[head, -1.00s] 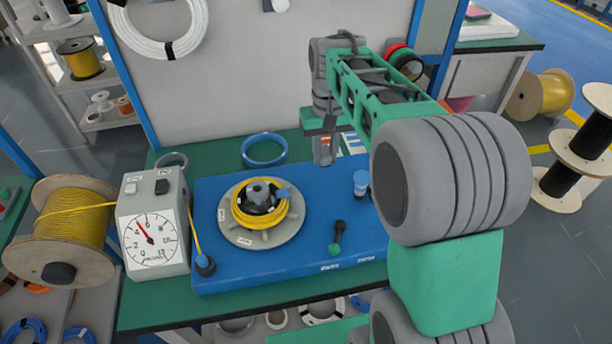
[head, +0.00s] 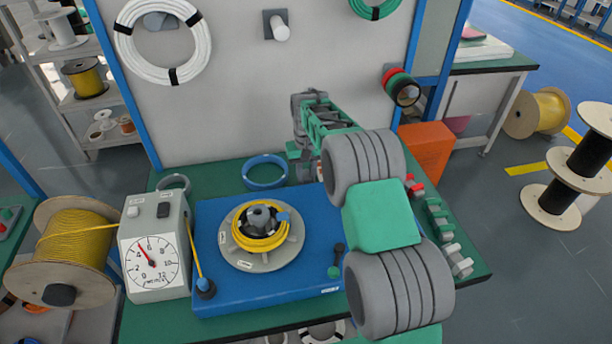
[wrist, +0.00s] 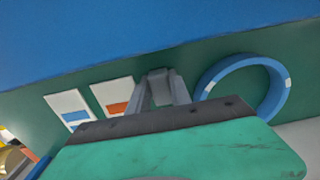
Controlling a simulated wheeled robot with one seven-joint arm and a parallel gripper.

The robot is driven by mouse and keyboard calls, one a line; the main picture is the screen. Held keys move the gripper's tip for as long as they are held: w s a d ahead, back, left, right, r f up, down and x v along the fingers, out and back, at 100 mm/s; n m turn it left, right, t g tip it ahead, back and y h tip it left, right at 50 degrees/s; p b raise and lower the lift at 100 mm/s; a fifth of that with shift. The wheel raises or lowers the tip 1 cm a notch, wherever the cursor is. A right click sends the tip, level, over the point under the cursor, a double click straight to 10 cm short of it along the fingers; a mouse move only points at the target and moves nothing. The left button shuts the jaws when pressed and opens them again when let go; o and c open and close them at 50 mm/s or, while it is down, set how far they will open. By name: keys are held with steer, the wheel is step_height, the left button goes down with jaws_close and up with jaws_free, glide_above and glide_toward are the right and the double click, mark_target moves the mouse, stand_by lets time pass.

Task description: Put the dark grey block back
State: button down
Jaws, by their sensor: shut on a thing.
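My gripper (wrist: 160,84) shows in the wrist view with its two grey fingers close together, shut on a small grey piece at their tips. The piece blends with the fingers, so I cannot tell its exact shape or whether it is the dark grey block. In the wrist view it appears over the green tabletop strip (wrist: 205,68) behind the blue base, between two label cards (wrist: 66,103) and a blue ring coil (wrist: 281,100). I cannot tell whether the piece touches the table.
The blue base (head: 215,292) carries a round grey turntable (head: 246,265) with a yellow cable coil (head: 260,243). A dial gauge box (head: 152,265) stands left of it. An orange box (head: 425,150) and a row of green and grey pieces (head: 437,217) are at the right.

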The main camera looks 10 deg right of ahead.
steer(key=c, duration=1.6)
jaws_free()
steer(key=shift+f, duration=0.15)
steer(key=shift+c, duration=0.2)
steer(key=o, duration=0.5)
steer(key=shift+c, duration=0.2)
